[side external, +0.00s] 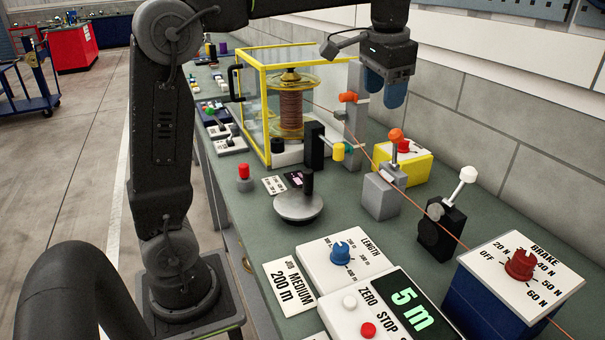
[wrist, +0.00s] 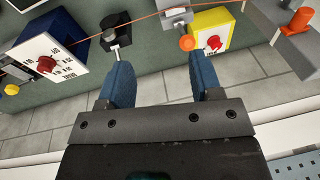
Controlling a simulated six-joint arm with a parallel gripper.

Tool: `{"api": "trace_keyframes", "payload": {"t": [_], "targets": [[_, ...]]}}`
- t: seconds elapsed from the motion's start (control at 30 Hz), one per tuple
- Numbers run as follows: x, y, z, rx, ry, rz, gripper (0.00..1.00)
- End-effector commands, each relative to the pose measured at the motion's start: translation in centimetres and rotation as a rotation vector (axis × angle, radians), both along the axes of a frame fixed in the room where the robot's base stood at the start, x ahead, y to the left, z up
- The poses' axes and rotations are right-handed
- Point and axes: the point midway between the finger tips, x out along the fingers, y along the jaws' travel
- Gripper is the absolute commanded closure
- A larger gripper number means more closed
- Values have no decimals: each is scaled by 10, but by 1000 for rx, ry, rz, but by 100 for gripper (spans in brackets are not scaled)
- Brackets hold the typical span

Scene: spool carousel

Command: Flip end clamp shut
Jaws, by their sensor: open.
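A grey clamp block (side external: 381,196) stands on the green bench, with an orange-ball lever (side external: 396,136) standing up from it; I take it for the end clamp. The orange wire runs at this block. In the wrist view the orange ball (wrist: 187,43) shows just beyond the right finger, with the grey block (wrist: 177,18) above it. My gripper (side external: 383,97) is open and empty, pointing down, above and behind the clamp near the wall. In the wrist view its blue fingers (wrist: 162,64) are wide apart and touch nothing.
A black block with a white-knob lever (side external: 439,234) stands nearby, as does a yellow box with a red button (side external: 404,165). A grey post with an orange part (side external: 355,125), the yellow-framed spool case (side external: 262,110) and the brake box (side external: 510,300) line the wire.

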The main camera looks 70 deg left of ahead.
Motion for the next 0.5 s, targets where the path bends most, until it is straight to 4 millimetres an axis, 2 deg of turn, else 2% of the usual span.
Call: {"api": "trace_keyframes", "payload": {"t": [0.27,0.5], "targets": [[-43,-18,-7,-19,-75,2,41],[-81,-31,-21,-40,-137,7,41]]}}
